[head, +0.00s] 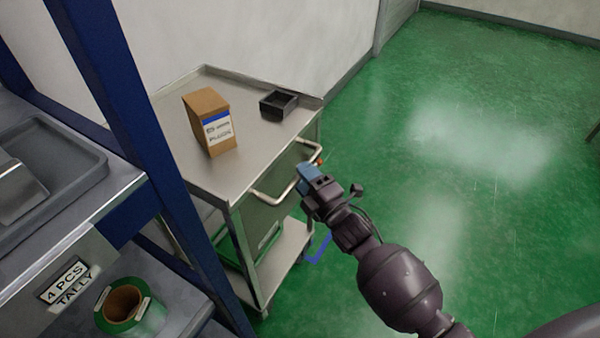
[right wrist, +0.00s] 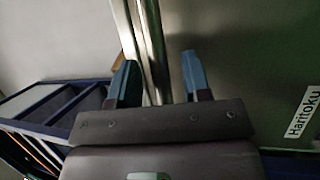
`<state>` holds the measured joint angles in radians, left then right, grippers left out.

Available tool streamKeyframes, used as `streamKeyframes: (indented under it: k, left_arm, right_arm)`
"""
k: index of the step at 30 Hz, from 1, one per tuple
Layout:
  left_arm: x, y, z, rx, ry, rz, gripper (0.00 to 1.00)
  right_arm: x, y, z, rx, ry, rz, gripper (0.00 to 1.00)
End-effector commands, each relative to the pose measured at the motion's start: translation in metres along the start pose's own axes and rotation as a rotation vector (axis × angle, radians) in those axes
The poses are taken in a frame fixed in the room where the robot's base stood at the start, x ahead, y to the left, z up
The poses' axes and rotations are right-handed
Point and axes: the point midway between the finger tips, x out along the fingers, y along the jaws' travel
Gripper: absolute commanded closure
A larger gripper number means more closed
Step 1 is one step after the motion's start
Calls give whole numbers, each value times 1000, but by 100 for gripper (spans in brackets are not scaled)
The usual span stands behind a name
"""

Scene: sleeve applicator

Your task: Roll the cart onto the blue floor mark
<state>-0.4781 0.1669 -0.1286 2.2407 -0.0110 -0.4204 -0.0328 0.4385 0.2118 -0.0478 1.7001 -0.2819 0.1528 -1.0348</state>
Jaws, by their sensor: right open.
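The grey metal cart (head: 178,130) stands beside the wall with its bar handle (head: 270,197) facing me. My right gripper (head: 310,173) is at the right part of the handle, with its blue fingers open. In the right wrist view, the gripper (right wrist: 158,70) has metal bars (right wrist: 150,40) running down between or just behind its fingers; I cannot tell whether they touch. The blue floor mark (head: 319,250) shows only as a corner right of the cart's lower shelf; the rest is hidden. My left gripper is out of view.
A cardboard box (head: 208,121) and a small black tray (head: 278,105) sit on the cart top. A blue-posted rack (head: 150,140) stands close on the left, with a green roll (head: 123,306) on its lower shelf. Green floor (head: 470,190) is clear on the right.

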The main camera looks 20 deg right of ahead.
Motion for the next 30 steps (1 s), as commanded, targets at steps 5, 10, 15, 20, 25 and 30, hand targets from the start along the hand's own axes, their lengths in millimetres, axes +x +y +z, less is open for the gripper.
streamKeyframes:
  k: [5, 10, 15, 20, 25, 30]
  left_arm:
    - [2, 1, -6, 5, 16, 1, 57]
    - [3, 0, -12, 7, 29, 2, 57]
    - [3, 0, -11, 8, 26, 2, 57]
    - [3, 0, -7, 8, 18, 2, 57]
    - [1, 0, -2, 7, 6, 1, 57]
    - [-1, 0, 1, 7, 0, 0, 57]
  right_arm:
    - [12, 0, 0, 0, 0, 0, 56]
    - [15, 0, 0, 0, 0, 1, 56]
    - [15, 0, 0, 0, 0, 1, 56]
    - [14, 0, 0, 0, 0, 1, 80]
    - [14, 0, 0, 1, 0, 1, 100]
    - [14, 0, 0, 1, 0, 1, 100]
